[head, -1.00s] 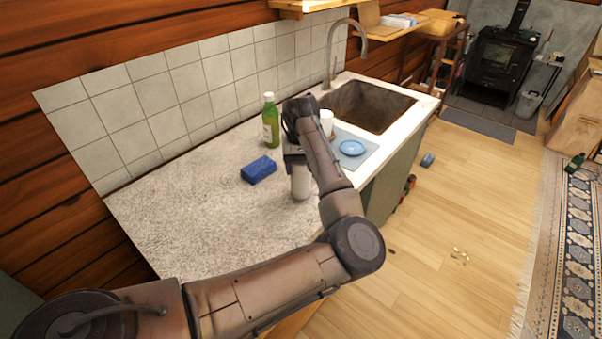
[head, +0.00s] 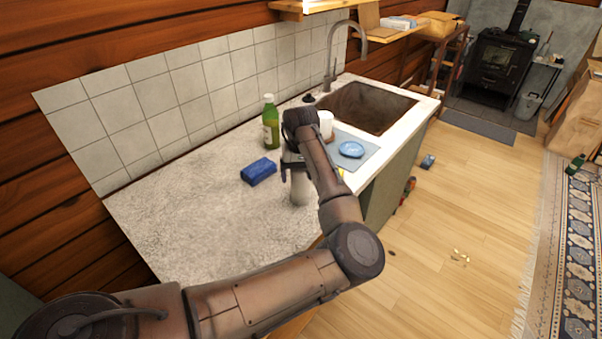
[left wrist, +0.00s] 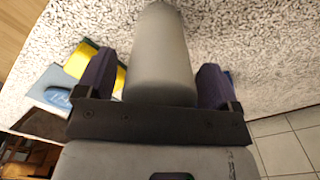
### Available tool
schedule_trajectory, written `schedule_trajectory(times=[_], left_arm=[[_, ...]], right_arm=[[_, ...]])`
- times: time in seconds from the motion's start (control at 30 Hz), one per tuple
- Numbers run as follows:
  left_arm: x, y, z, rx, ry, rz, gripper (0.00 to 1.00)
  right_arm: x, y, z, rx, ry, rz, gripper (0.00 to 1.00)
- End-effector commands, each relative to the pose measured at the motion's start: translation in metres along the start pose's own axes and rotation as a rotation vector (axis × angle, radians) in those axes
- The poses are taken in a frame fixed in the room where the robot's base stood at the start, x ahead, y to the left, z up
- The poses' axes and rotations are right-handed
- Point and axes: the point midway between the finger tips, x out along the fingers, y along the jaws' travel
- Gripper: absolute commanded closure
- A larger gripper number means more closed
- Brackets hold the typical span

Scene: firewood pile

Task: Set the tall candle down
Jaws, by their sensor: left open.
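The tall candle (head: 300,190), a pale grey-white cylinder, stands upright on the speckled countertop (head: 200,215), near its front edge. My left gripper (head: 293,165) is at its upper part, and the wrist hides some of it. In the left wrist view the candle (left wrist: 160,55) lies between the two spread fingers of my left gripper (left wrist: 157,75). A narrow gap shows beside the right finger; contact at the left finger is hard to tell. My right gripper is not in view.
The counter's left part is clear.

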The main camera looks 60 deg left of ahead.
Motion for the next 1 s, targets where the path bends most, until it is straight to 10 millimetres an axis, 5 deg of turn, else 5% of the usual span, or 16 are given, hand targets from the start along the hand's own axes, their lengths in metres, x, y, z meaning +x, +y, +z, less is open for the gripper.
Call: schedule_trajectory(times=[0.13,0.7,1.0], left_arm=[[-0.002,0.0,0.0,-0.001,0.001,0.001,0.13],[-0.099,0.0,-0.001,0.001,0.001,0.0,0.13],[-0.122,0.0,0.0,0.0,0.0,0.0,0.13]], right_arm=[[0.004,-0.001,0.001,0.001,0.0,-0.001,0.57],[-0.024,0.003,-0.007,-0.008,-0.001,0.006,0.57],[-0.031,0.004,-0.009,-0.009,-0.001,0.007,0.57]])
